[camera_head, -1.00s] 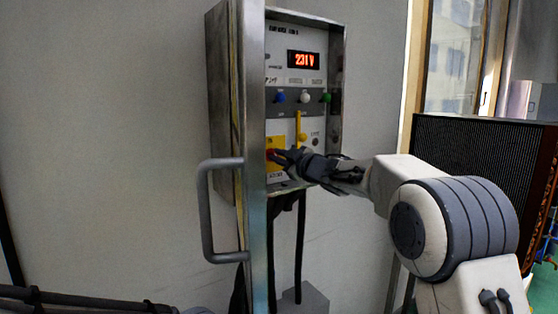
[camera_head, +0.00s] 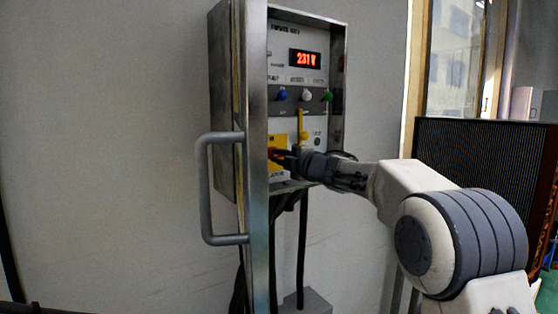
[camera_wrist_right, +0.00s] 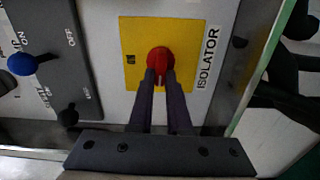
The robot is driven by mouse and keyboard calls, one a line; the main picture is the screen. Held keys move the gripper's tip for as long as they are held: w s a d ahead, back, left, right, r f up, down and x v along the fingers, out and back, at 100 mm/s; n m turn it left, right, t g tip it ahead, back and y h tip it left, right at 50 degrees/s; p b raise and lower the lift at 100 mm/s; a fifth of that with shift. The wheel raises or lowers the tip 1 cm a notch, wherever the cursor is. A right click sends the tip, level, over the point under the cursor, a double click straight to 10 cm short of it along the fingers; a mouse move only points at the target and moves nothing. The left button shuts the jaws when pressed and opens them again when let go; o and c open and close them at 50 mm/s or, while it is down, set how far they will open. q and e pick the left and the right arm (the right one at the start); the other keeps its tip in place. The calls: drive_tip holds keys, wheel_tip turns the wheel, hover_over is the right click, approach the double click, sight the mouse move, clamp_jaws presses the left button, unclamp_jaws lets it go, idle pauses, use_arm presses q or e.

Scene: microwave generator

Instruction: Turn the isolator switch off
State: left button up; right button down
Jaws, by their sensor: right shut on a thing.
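The isolator switch is a red knob (camera_wrist_right: 160,60) on a yellow square plate (camera_wrist_right: 190,42), with the word ISOLATOR printed beside it. In the head view the yellow plate (camera_head: 277,142) is low on the panel inside the open metal cabinet (camera_head: 225,110). My right gripper (camera_wrist_right: 160,78) is shut on the red knob, one finger on each side of it. In the head view the right gripper (camera_head: 285,157) reaches into the cabinet from the right and partly hides the knob. My left gripper is not in view.
The cabinet door stands open edge-on with a grey handle (camera_head: 208,190). The panel has a red display (camera_head: 304,58) reading about 231 V, blue, white and green knobs, and a yellow lever (camera_head: 302,123). A dark finned unit (camera_head: 480,160) stands at the right.

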drive_tip(key=shift+f+n, duration=0.1)
drive_tip(key=shift+n, duration=0.3)
drive_tip(key=c, duration=0.9)
unclamp_jaws()
drive_tip(key=shift+o, duration=0.2)
drive_tip(key=b+v, duration=0.3)
drive_tip(key=v, duration=0.7)
drive_tip(key=shift+s+d+b, duration=0.2)
drive_tip(key=shift+b, duration=0.2)
